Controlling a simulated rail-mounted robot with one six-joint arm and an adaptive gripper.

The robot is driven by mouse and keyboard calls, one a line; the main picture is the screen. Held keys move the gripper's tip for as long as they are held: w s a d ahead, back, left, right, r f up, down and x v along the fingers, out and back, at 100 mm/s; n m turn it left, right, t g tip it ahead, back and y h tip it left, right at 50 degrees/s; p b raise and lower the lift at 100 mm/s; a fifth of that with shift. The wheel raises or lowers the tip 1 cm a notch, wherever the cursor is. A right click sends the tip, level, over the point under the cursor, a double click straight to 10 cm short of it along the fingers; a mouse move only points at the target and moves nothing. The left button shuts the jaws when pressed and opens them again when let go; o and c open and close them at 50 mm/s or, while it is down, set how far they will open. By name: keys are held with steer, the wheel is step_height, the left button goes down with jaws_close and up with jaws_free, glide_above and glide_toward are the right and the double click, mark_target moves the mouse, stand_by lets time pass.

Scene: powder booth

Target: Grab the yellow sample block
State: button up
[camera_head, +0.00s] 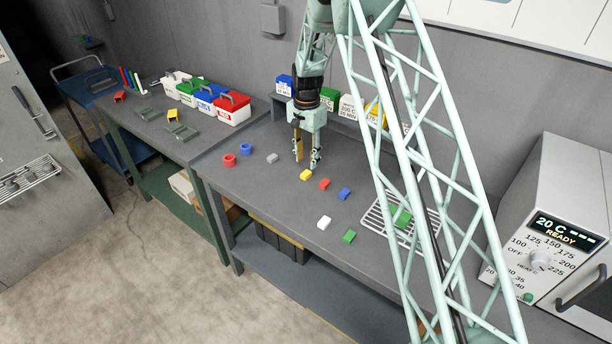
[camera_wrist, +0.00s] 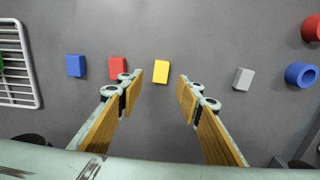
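The yellow sample block (camera_head: 306,175) lies on the grey table in the head view, just in front of and below my gripper (camera_head: 305,164). In the wrist view the yellow block (camera_wrist: 161,72) lies flat on the table, slightly beyond the fingertips and between their lines. My gripper (camera_wrist: 161,80) is open, with its two wood-coloured pads wide apart and nothing between them. The fingers appear to be above the table; the exact height is hard to tell.
A red block (camera_wrist: 118,68) and a blue block (camera_wrist: 76,66) lie left of the yellow one in the wrist view. A grey block (camera_wrist: 243,79) lies right. Red (camera_wrist: 311,28) and blue (camera_wrist: 301,75) rings and a wire rack (camera_wrist: 37,70) lie farther out. An oven (camera_head: 555,230) stands right.

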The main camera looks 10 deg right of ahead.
mark_target(306, 173)
steer(key=shift+f, duration=0.6)
steer(key=shift+f, duration=0.1)
steer(key=shift+a+f+p, duration=0.15)
steer(key=shift+f+p, duration=0.3)
steer(key=shift+f, duration=2.05)
steer(key=shift+c, duration=0.9)
steer(key=c, duration=0.8)
